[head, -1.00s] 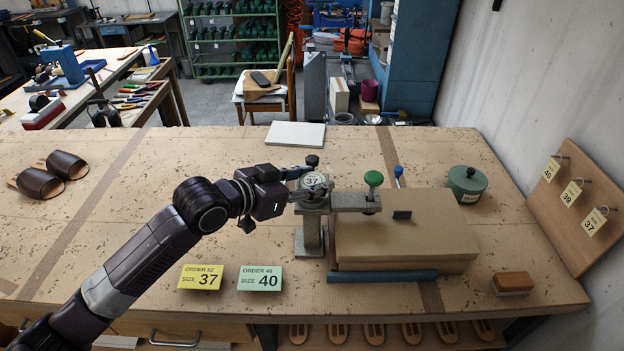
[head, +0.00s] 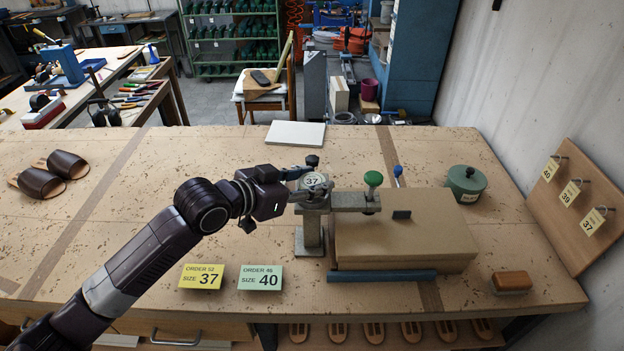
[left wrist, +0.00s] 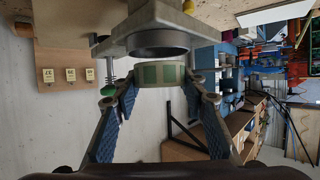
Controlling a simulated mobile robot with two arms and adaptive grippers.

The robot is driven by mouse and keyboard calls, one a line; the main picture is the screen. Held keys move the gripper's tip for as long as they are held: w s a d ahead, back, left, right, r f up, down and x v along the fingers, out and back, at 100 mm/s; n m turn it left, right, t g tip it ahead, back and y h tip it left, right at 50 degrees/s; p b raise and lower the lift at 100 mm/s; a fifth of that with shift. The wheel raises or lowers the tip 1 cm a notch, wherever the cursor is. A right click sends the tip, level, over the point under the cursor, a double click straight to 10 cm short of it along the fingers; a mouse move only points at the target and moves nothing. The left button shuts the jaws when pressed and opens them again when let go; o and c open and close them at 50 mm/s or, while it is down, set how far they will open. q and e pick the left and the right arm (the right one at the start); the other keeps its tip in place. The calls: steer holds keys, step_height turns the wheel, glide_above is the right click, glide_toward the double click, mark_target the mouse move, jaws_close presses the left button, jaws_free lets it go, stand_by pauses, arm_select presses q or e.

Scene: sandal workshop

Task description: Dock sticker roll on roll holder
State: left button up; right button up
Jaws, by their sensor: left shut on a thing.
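The sticker roll (head: 314,180) is a small pale disc with "37" on its top. My left gripper (head: 303,183) is shut on it from the left, above the grey metal roll holder (head: 312,235). In the left wrist view the roll (left wrist: 160,73), with green patches on its side, sits between the fingertips (left wrist: 158,82). The holder's dark round seat (left wrist: 160,42) is right beside it there, in line with it. Whether roll and seat touch I cannot tell. My right gripper is not in view.
A tan box (head: 450,235) stands right of the holder post, by the green knob (head: 373,179). Order cards "37" (head: 201,277) and "40" (head: 260,278) lie in front. A tag board (head: 560,215) is at the right. Bench left of my arm is mostly clear.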

mark_target(303, 188)
arm_select(q)
steer(key=shift+f+b, duration=0.4)
steer(key=shift+f, duration=0.45)
steer(key=o, duration=0.8)
steer(key=shift+o, duration=0.2)
steer(key=shift+p+v, duration=0.6)
steer(key=shift+v, duration=0.2)
steer(key=shift+p+v, duration=1.8)
steer(key=shift+v, duration=1.6)
steer(key=v, duration=0.2)
steer(key=shift+s+a+r, duration=0.2)
steer(key=shift+a, duration=0.05)
